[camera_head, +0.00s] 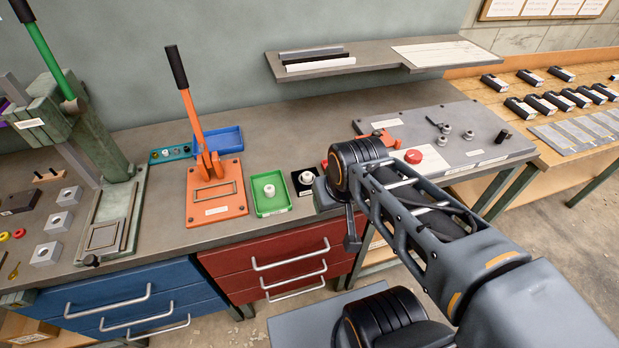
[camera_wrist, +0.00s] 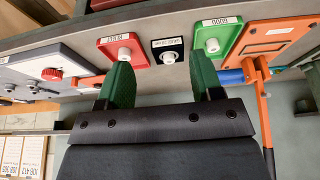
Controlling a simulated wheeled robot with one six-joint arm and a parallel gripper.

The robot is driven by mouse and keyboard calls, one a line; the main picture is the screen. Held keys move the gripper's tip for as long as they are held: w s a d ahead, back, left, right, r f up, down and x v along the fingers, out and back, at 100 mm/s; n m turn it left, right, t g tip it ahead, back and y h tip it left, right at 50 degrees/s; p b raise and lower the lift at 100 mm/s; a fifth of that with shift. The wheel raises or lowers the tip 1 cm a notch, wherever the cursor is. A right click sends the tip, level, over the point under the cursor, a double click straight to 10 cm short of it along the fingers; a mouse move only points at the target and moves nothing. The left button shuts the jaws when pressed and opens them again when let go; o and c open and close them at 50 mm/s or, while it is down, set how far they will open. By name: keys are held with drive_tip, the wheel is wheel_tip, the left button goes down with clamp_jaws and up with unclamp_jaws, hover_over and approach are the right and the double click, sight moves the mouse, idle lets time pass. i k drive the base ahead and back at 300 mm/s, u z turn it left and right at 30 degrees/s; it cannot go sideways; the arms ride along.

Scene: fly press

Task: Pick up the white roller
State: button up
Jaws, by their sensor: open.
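Three white rollers show in the wrist view, each in or on its own small tray. One roller (camera_wrist: 123,53) is on the red tray (camera_wrist: 108,42), one (camera_wrist: 168,58) on the black tray (camera_wrist: 155,44), and one (camera_wrist: 212,45) on the green tray (camera_wrist: 228,32). In the head view, a white roller (camera_head: 269,191) stands in the green tray (camera_head: 262,210) and another (camera_head: 306,178) on the black tray. My gripper (camera_wrist: 161,74) is open and empty, its green fingers spread either side of the black tray's roller in the picture, apart from it. My arm hides most of the red tray in the head view.
An orange lever press (camera_head: 215,190) stands left of the green tray, with a blue tray (camera_head: 218,141) behind it. A grey panel with a red button (camera_head: 413,156) lies to the right. A shelf (camera_head: 375,60) overhangs the bench at the back.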

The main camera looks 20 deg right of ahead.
sight(307, 177)
drive_tip(key=k, duration=1.25)
drive_tip(key=u, duration=0.65)
drive_tip(key=i, duration=1.5)
drive_tip(key=z, duration=0.85)
